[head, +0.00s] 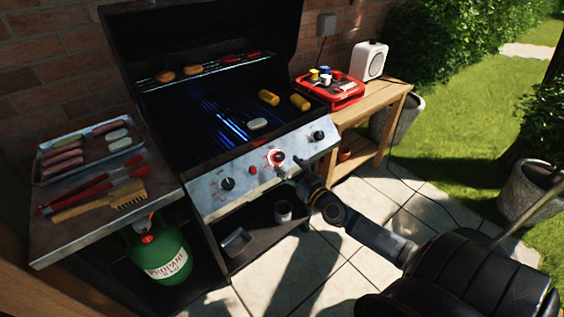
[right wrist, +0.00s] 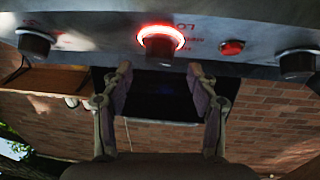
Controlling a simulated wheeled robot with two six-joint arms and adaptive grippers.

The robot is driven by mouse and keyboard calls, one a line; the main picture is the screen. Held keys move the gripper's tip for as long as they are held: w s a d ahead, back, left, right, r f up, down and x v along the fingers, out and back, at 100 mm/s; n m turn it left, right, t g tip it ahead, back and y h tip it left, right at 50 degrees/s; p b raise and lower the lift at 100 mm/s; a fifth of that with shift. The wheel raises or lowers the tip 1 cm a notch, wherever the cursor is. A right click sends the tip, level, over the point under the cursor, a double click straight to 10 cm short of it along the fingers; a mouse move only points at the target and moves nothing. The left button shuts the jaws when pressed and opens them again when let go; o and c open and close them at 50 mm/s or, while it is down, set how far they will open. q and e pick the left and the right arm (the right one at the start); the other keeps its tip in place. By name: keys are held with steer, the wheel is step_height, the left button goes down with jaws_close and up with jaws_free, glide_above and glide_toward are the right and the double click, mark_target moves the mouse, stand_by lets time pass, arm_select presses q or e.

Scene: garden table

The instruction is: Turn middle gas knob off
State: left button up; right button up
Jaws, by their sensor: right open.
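The middle gas knob (head: 277,157) sits on the grill's silver front panel with a glowing red ring around it. In the right wrist view the middle knob (right wrist: 158,46) is dark inside its lit ring. My right gripper (head: 284,173) is just in front of and below it in the head view. In the right wrist view the open fingers (right wrist: 160,82) are empty, one on each side of the knob's line and apart from it. Blue flames (head: 232,127) show under the grate. My left gripper is not in view.
An outer knob on the left (head: 227,184), a red button (head: 252,170) and an outer knob on the right (head: 318,136) share the panel. A side shelf (head: 70,240) holds a sausage tray and tools. A green propane tank (head: 160,255) stands below.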

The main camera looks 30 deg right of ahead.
mark_target(279, 157)
steer(key=w, duration=0.4)
steer(key=shift+w, duration=0.15)
steer(key=c, duration=1.2)
steer(key=shift+o, duration=0.2)
steer(key=m+h+p, duration=0.1)
steer(key=p, duration=0.2)
steer(key=r+m+h+p, duration=0.1)
steer(key=m+p, duration=0.1)
steer(key=p, duration=0.1)
steer(key=m+g+h+p, duration=0.1)
steer(key=m+p, duration=0.1)
steer(key=p, duration=0.2)
steer(key=shift+a+r+h, duration=0.2)
steer(key=shift+a+h, duration=0.05)
steer(key=shift+h, duration=0.05)
steer(key=m+g+h+p, duration=0.1)
steer(key=m+p, duration=0.1)
steer(key=p, duration=0.2)
steer(key=m+g+h+p, duration=0.2)
steer(key=m+p, duration=0.1)
steer(key=p, duration=0.1)
steer(key=m+g+h+p, duration=0.1)
steer(key=m+p, duration=0.2)
steer(key=p, duration=0.1)
steer(key=shift+w+a+f, duration=0.15)
steer(key=shift+w+a, duration=0.05)
steer(key=shift+f+m+g+h+p, duration=0.2)
steer(key=shift+m+g+h+p, duration=0.3)
steer(key=shift+m+g+p, duration=0.6)
